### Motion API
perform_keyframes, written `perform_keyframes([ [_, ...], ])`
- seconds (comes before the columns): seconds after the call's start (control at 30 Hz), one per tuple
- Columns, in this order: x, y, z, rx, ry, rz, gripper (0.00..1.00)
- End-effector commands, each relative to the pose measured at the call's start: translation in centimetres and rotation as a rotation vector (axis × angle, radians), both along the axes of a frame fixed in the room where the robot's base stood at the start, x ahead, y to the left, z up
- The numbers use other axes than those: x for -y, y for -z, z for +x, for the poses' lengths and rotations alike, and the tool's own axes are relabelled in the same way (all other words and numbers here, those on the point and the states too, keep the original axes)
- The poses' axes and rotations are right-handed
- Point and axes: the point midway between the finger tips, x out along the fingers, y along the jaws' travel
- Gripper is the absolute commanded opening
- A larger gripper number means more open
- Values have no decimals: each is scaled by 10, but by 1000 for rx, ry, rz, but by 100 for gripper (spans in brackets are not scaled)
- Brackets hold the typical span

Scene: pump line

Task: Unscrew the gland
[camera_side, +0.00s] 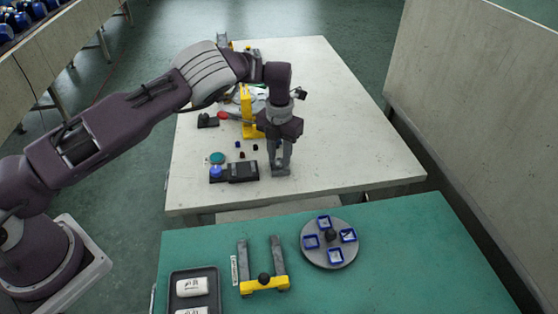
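My gripper (281,158) points down at the near part of the pale table (340,150), right of a dark block-shaped device (236,172). Its fingers are small here and meet a grey piece at table level. I cannot tell whether they are open, shut or holding that piece. A blue round part (216,171) sits at the left end of the dark device. I cannot tell for sure which part is the gland; it may be hidden by the gripper.
A teal disc (217,158) and several small dark caps lie behind the device. A yellow stand (247,112) is further back. On the green table (410,260) are a round plate (315,258) with blue-framed squares, a yellow-grey fork-shaped tool (264,283) and a dark tray (174,296).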

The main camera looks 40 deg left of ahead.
Motion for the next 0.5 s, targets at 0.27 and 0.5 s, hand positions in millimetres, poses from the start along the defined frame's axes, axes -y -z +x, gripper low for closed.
perform_keyframes([
  [0.27, 0, -3, 0, 1, 1, -1, 31],
  [0.5, 0, -26, 1, 2, 2, -1, 31],
])
